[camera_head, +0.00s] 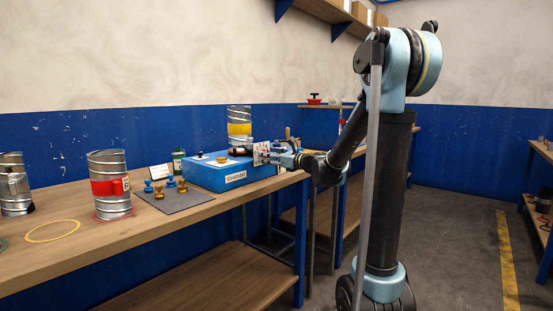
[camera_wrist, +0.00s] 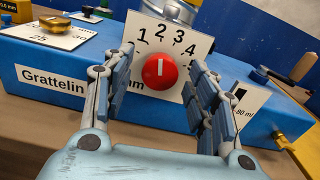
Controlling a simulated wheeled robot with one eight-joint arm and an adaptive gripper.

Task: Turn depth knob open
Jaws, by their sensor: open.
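The depth knob is a round red knob (camera_wrist: 160,71) with a white pointer line facing straight up, in the wrist view. It sits before a white dial plate (camera_wrist: 170,36) numbered from 1 upward, on the front of a blue box (camera_wrist: 45,75) labelled "Grattelin...". The pointer lies between 2 and 3, roughly below the 2. My gripper (camera_wrist: 163,85) is open, with one finger on each side of the knob and gaps visible between fingers and knob. In the head view my gripper (camera_head: 268,154) is at the right end of the blue box (camera_head: 205,175); the knob is hidden there.
A duct with a red band (camera_head: 109,188), a grey mat (camera_head: 172,197) with several small stamps, and a yellow ring (camera_head: 53,231) are on the wooden bench. A yellow fitting (camera_wrist: 281,138) sticks out right of the knob.

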